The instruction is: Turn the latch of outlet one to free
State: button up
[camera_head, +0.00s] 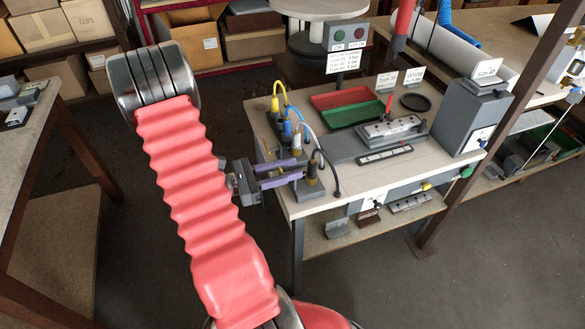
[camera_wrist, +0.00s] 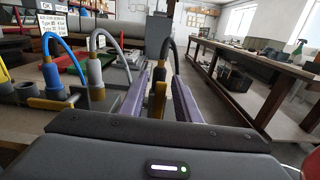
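A row of upright hose connectors stands at the left edge of the workbench, with yellow, blue (camera_head: 287,131), white (camera_head: 297,142) and black hoses. The black-hose connector (camera_head: 312,168) is nearest me. My gripper (camera_head: 302,169) has two purple fingers spread apart beside it. In the wrist view, the black-hose connector (camera_wrist: 159,73) stands between the fingers of my gripper (camera_wrist: 162,78), with a gap on both sides. A yellow upright piece (camera_wrist: 157,100) shows below it, also between the fingers; I cannot tell whether it is a latch. No outlet number is readable.
The blue (camera_wrist: 95,71) and white-hose connectors stand close to the left of my fingers. The bench (camera_head: 350,188) also holds red and green trays (camera_head: 349,115), a grey fixture (camera_head: 392,129) and a grey box (camera_head: 474,118).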

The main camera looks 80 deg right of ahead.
jog(key=v, duration=1.2)
jog(key=shift+w+f, duration=0.1)
dwell(0.4)
jog(key=s+a+f+m+t+y, duration=0.2)
jog(key=a+f+m+y, duration=0.25)
jog(key=a, duration=0.25)
jog(key=w+a+r+m+t+y, duration=0.35)
jog(key=w+a+t, duration=0.5)
jog(key=a, duration=0.45)
jog(key=w+a+r+n+t, duration=0.1)
jog(key=w+a+r+t, duration=0.2)
jog(key=a+r, duration=0.6)
jog(key=w+a+r+n+t+y, duration=0.1)
jog(key=w+a+r+t, duration=0.2)
jog(key=a+r+t, duration=0.4)
notch_tip(320, 180, up, 3)
jog(key=shift+a+f, duration=0.15)
jog(key=shift+a, duration=0.7)
